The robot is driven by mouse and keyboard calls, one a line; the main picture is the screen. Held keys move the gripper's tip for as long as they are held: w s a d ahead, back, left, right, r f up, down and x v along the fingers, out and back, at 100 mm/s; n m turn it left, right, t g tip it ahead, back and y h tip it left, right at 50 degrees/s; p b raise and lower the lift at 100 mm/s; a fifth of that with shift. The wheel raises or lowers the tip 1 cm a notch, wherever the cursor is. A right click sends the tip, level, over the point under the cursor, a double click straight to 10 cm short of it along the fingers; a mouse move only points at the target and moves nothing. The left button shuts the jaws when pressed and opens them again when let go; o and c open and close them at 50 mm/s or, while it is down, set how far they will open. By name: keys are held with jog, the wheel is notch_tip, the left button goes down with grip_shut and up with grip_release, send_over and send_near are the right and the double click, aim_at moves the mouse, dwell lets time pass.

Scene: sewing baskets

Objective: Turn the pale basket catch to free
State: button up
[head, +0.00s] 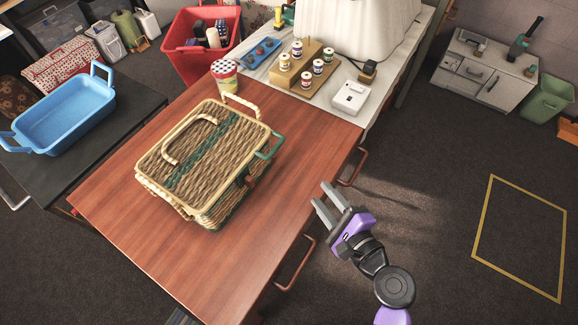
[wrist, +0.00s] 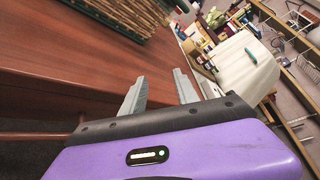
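The pale woven basket (head: 203,155) with a green stripe stands closed on the red-brown table. Its lid has cream handles, and a green handle is on its right side. A small brown part (head: 248,181), seemingly the catch, shows on the side facing my gripper; its turn position is too small to tell. My gripper (head: 320,193) is open and empty, to the right of the basket and apart from it, beyond the table's edge. In the wrist view my gripper (wrist: 159,75) shows its two fingers apart, with part of the basket (wrist: 105,18) at upper left.
The wooden table (head: 215,275) has brown pull handles (head: 296,263) along its right side, close to my gripper. A spotted cup (head: 224,74) stands behind the basket. A blue tub (head: 62,112) sits at left. Open floor lies to the right.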

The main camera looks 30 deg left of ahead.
jog(key=s+a+r+m+g+y, duration=0.3)
jog(key=a+r+g+y, duration=0.1)
jog(key=a, duration=0.2)
jog(key=m+g+y, duration=0.1)
jog(key=m+g, duration=0.1)
jog(key=g, duration=0.1)
send_near(252, 181)
jog(key=a, duration=0.6)
jog(key=w+a, duration=0.1)
jog(key=a, duration=0.1)
jog(key=shift+a+f+p, duration=0.25)
jog(key=shift+a+p, duration=0.1)
jog(key=shift+s, duration=0.1)
grip_shut()
